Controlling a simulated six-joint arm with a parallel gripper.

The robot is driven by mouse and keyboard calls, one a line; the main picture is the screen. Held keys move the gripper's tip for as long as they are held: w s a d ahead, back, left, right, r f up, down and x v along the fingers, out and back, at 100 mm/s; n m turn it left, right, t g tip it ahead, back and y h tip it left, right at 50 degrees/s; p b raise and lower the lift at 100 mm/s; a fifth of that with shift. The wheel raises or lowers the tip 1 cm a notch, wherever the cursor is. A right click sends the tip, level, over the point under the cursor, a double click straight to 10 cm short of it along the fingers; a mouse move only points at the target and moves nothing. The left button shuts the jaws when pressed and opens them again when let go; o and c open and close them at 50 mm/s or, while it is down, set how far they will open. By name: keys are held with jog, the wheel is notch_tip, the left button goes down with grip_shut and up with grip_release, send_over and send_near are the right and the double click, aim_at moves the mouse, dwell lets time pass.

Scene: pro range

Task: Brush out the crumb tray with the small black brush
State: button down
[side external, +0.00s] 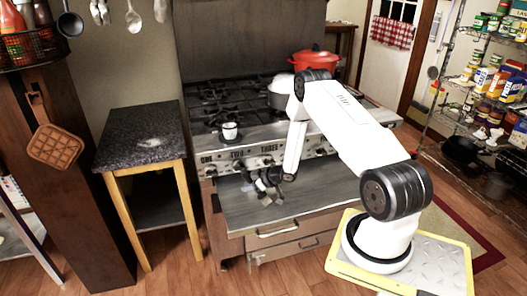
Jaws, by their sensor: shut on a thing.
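The crumb tray (330,203) is a wide grey metal sheet that sticks out from the front of the stove, below the knobs. My gripper (264,192) is low over the left part of the tray, close to the stove front. It is shut on a small dark thing, which looks like the small black brush. The brush is tiny in this view and partly hidden by the gripper, so its bristles and any contact with the tray cannot be made out. Crumbs on the tray are too small to tell.
The stove (215,100) carries a white cup (230,131), a grey pot (281,95) and a red pot (315,61). Its knobs are close behind my gripper. A dark-topped side table (125,130) stands left. Drawers (290,240) are below the tray. The tray's right part is clear.

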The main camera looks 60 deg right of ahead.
jog(key=shift+f, duration=0.2)
jog(key=shift+s+d, duration=1.4)
jog(key=shift+s+d, duration=1.45)
jog(key=shift+w+d, duration=0.55)
jog(key=shift+w, duration=0.05)
jog(key=shift+w+a, duration=0.1)
jog(key=shift+a, duration=0.05)
jog(key=shift+w+a, duration=1.3)
